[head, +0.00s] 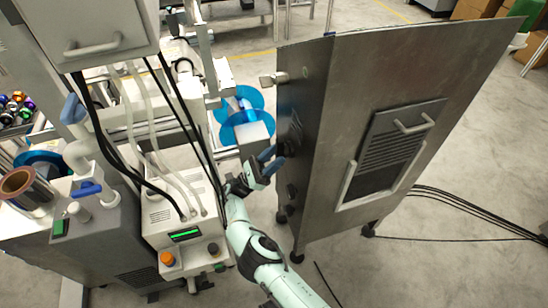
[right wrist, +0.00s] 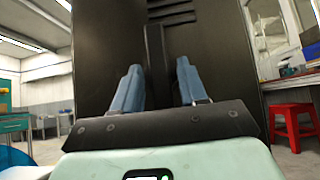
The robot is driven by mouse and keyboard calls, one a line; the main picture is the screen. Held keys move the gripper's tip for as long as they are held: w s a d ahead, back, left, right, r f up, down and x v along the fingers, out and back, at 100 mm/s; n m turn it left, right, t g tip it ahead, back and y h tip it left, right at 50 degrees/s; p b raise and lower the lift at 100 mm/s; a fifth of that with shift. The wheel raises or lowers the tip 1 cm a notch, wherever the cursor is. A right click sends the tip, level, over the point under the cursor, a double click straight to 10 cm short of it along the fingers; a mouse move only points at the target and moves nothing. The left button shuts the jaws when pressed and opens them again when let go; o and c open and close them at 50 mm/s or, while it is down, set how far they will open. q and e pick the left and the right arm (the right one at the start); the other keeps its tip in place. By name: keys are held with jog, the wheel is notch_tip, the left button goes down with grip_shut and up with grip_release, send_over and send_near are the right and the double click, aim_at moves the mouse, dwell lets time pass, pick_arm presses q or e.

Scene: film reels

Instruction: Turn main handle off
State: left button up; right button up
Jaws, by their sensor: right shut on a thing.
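The main handle (right wrist: 155,70) is a black upright bar on the dark side of the tall metal cabinet (head: 315,130). In the right wrist view it stands upright between the two blue fingers of my right gripper (right wrist: 157,88). In the head view my right gripper (head: 273,163) reaches the cabinet's left side, and its fingers and the cabinet edge partly hide the handle. My right gripper is shut on the handle. My left gripper is not in view.
A white machine (head: 180,215) with hoses and an orange knob (head: 167,258) stands left of my right arm. Blue film reels (head: 240,125) are behind the gripper. Black cables (head: 460,203) lie on the floor at right. A red stool (right wrist: 291,120) shows in the wrist view.

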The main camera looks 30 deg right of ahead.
jog(key=shift+f, duration=0.1)
dwell(0.4)
jog(key=o, duration=0.7)
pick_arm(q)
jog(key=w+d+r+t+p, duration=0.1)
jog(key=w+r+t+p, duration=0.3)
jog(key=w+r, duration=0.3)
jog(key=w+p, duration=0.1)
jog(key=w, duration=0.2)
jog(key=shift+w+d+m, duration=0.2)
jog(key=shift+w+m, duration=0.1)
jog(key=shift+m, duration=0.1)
pick_arm(e)
notch_tip(320, 180, up, 20)
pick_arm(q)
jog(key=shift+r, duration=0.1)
